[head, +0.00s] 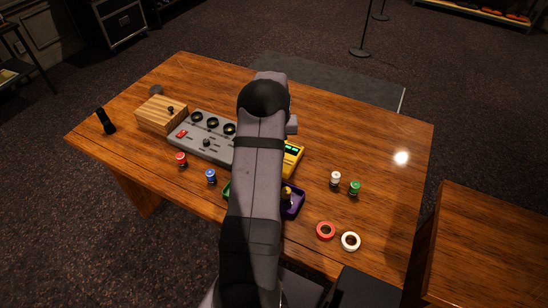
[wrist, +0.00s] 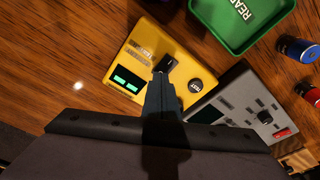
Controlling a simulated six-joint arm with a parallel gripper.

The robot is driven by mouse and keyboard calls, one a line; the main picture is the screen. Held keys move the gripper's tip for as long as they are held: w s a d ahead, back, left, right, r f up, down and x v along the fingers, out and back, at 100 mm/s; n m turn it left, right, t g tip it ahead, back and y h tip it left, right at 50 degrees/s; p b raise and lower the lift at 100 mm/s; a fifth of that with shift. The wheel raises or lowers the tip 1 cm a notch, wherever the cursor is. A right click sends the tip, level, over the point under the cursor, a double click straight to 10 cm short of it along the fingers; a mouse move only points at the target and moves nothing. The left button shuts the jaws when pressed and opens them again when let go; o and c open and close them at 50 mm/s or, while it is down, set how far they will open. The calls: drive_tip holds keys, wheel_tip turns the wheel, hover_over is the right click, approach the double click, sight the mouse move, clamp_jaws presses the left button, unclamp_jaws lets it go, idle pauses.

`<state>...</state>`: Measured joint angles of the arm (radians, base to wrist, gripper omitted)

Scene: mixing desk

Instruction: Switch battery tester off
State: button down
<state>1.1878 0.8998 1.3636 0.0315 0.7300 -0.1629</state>
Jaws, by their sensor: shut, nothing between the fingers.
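In the wrist view my gripper (wrist: 163,78) is shut and empty, pointing over the middle of the tester. A small dark part (wrist: 168,63) shows at its fingertips, perhaps a switch. I cannot tell whether the fingertips touch it. My arm hides the gripper in the head view.
A grey control box (head: 200,148) with black knobs and a red switch adjoins the tester. A green tray (wrist: 222,42), a purple tray (head: 297,203), several batteries (head: 335,179) and red (head: 326,231) and white (head: 351,241) tape rolls sit around. The table's right back is clear.

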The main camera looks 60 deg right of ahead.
drive_tip(key=shift+f+b, duration=0.3)
drive_tip(key=shift+f, duration=0.2)
drive_tip(key=shift+r, duration=0.1)
wheel_tip(320, 180, up, 7)
drive_tip(key=p, duration=0.4)
drive_tip(key=shift+p, duration=0.4)
idle(0.7)
